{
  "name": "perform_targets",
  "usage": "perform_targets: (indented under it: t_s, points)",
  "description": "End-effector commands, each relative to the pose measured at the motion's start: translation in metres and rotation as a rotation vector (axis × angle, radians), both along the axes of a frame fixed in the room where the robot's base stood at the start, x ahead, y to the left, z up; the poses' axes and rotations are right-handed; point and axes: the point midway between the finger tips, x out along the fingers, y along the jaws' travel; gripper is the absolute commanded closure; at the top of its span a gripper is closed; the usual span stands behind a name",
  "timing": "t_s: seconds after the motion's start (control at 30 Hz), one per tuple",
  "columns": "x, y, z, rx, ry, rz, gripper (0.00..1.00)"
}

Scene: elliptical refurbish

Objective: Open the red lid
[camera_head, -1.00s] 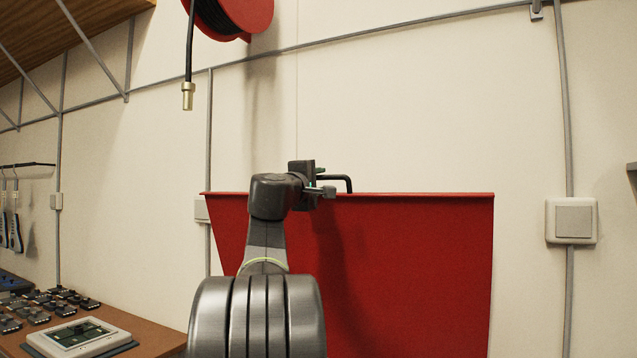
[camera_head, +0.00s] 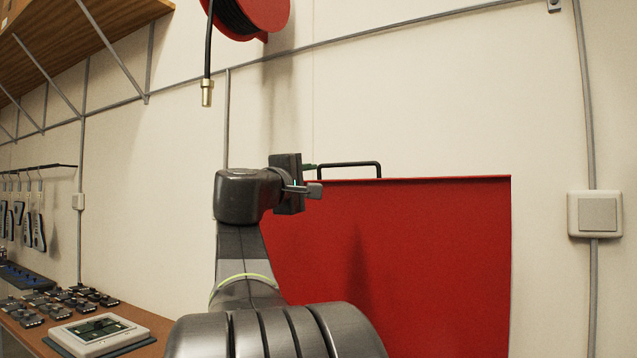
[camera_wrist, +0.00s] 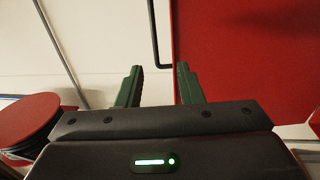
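The red lid (camera_head: 420,240) is a large flat red panel seen from the front in the head view, with a black bar handle (camera_head: 350,164) on its top edge. In the wrist view the red lid (camera_wrist: 245,50) fills the upper right, and its black handle (camera_wrist: 153,35) runs down near the top middle. My gripper (camera_head: 312,178) is at the left of the handle in the head view. In the wrist view my gripper (camera_wrist: 158,82) has its two green fingers spread apart, with nothing between them. The handle lies beyond the fingertips and appears apart from them.
A workbench (camera_head: 150,345) with several small parts and a white device (camera_head: 97,332) stands at lower left. A red hose reel (camera_head: 250,12) hangs above, with its hose end (camera_head: 207,92) dangling. A wall switch (camera_head: 597,214) is at right.

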Motion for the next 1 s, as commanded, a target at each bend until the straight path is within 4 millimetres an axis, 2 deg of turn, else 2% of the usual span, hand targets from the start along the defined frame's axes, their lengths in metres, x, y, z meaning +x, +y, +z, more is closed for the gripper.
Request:
perform_targets:
  t_s: [0.23, 0.57, 0.77, 1.0]
  points:
    - [-0.005, 0.004, -0.001, 0.0, 0.0, 0.001, 0.66]
    - [0.0, 0.0, 0.001, -0.001, 0.0, -0.002, 0.66]
    - [0.025, -0.017, 0.006, -0.002, 0.002, -0.003, 0.66]
    - [0.065, -0.045, 0.014, -0.001, 0.001, -0.003, 0.66]
